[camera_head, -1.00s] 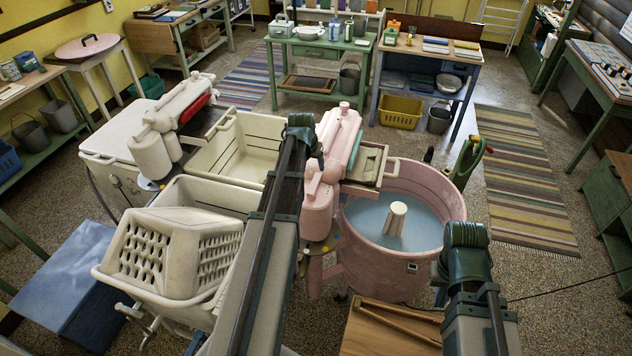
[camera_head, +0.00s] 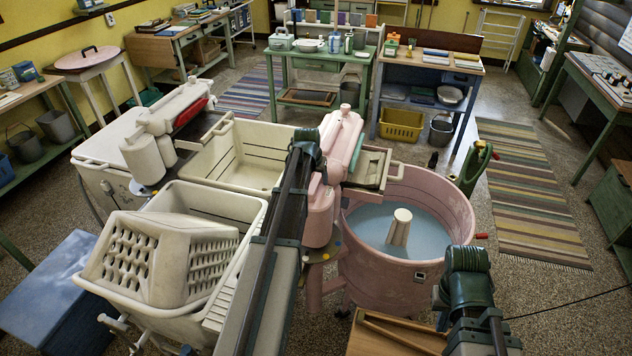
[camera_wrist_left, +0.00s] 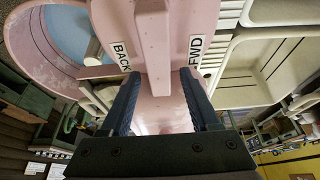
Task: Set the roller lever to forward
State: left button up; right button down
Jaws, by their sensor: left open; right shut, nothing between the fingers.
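The pink wringer head (camera_head: 320,212) stands beside the pink tub (camera_head: 385,265) in the head view. A pink bar that looks like the roller lever (camera_wrist_left: 153,50) lies between the labels, near the middle. My left gripper (camera_wrist_left: 158,75) is open. Its fingers point at this face, one on each side below the bar; contact cannot be told. In the head view its wrist hides part of the wringer. My right gripper is out of sight beyond its wrist.
A cream washer (camera_head: 120,160) and cream rinse tubs (camera_head: 235,155) stand at left. Open floor lies at right around the striped rug (camera_head: 530,195).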

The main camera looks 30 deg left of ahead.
pick_arm(q)
grip_shut()
dwell(1.4)
